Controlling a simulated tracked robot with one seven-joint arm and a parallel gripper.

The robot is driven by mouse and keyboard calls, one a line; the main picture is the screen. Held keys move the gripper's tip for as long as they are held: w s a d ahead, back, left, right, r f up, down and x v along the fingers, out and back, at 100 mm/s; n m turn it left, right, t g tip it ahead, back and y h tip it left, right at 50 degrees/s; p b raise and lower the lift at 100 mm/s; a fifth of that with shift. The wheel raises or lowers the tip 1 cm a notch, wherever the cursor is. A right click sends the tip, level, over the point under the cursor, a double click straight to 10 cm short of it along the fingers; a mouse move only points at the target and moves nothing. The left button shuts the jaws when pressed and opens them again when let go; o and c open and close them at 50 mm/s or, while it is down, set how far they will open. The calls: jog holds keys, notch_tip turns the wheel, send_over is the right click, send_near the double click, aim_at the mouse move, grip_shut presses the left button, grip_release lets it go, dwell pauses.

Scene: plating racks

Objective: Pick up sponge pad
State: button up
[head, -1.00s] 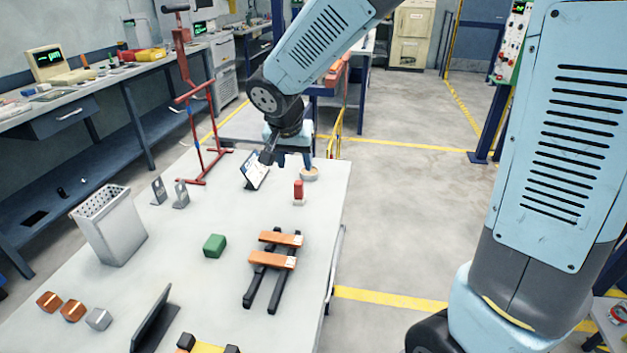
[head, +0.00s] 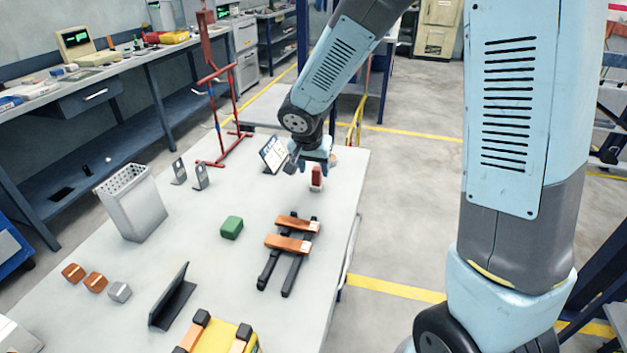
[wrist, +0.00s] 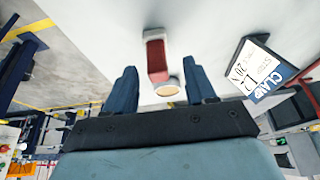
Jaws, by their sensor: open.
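My gripper (head: 316,164) is open at the far end of the table, with its two blue fingers (wrist: 160,80) apart and nothing held. A red block (head: 317,177) with a pale end stands just in front of it; in the wrist view the red block (wrist: 156,57) shows between and beyond the fingertips. A small round white piece with a tan top (wrist: 167,91) lies close by, mostly hidden behind the gripper in the head view. A green block (head: 232,227) lies mid-table, away from the gripper. I cannot tell for certain which is the sponge pad.
A clamp sign (head: 272,154) stands close left of the gripper, with a red stand (head: 222,110) behind. Two orange bars (head: 290,244) rest on black rails. A perforated bin (head: 132,205), metal brackets and small blocks stand left. Bare table surrounds the green block.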

aim_at(317, 167)
jog(key=w+f, duration=0.1)
jog(key=w+d+f, duration=0.1)
jog(key=f, duration=0.1)
jog(key=shift+w+d+f, duration=0.1)
jog(key=shift+w+f, duration=0.1)
jog(key=shift+f, duration=0.3)
jog(key=c, duration=1)
jog(key=shift+r, duration=0.15)
